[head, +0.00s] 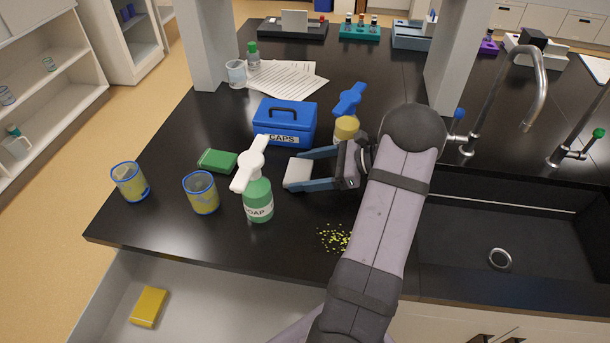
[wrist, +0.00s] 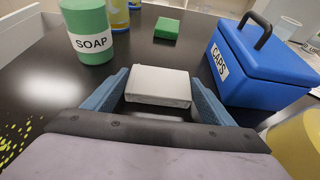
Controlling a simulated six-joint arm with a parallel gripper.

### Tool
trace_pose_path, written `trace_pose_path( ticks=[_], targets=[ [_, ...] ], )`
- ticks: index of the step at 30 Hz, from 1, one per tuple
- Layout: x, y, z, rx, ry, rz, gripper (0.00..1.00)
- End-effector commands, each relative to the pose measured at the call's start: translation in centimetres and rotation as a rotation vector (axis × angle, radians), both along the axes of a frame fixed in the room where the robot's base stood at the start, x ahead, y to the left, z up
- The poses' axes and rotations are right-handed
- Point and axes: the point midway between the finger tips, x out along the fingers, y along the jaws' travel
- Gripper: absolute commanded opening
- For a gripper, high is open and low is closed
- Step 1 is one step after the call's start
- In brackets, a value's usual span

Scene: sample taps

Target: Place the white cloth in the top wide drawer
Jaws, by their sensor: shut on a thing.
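My gripper (head: 308,170) is shut on the white cloth (head: 299,171), a small folded block. In the wrist view the cloth (wrist: 159,86) sits between the two blue fingers. It appears to be at or just above the black counter; I cannot tell whether it touches. The open drawer (head: 205,310) is at the lower left in the head view, below the counter's front edge. A yellow block (head: 149,307) lies inside it. Part of the drawer is cut off by the frame.
The soap bottle (head: 258,198) stands left of my gripper, with the blue CAPS box (head: 284,122) behind. A green block (head: 217,161) and two blue-rimmed beakers (head: 201,192) stand further left. Yellow bits (head: 335,238) lie near the front edge. The sink (head: 500,230) is at right.

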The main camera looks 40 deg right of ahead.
Motion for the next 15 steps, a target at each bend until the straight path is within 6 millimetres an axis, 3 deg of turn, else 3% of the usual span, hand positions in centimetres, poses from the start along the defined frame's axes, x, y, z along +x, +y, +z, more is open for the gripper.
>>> trace_pose_path(
  ticks=[12, 13, 15],
  targets=[
    [0.0, -0.01, -0.36, 0.0, 0.0, 0.0, 0.53],
    [0.0, -0.01, -0.39, 0.0, 0.0, 0.0, 0.8],
    [0.0, -0.02, -0.32, 0.0, 0.0, 0.0, 0.96]
  ],
)
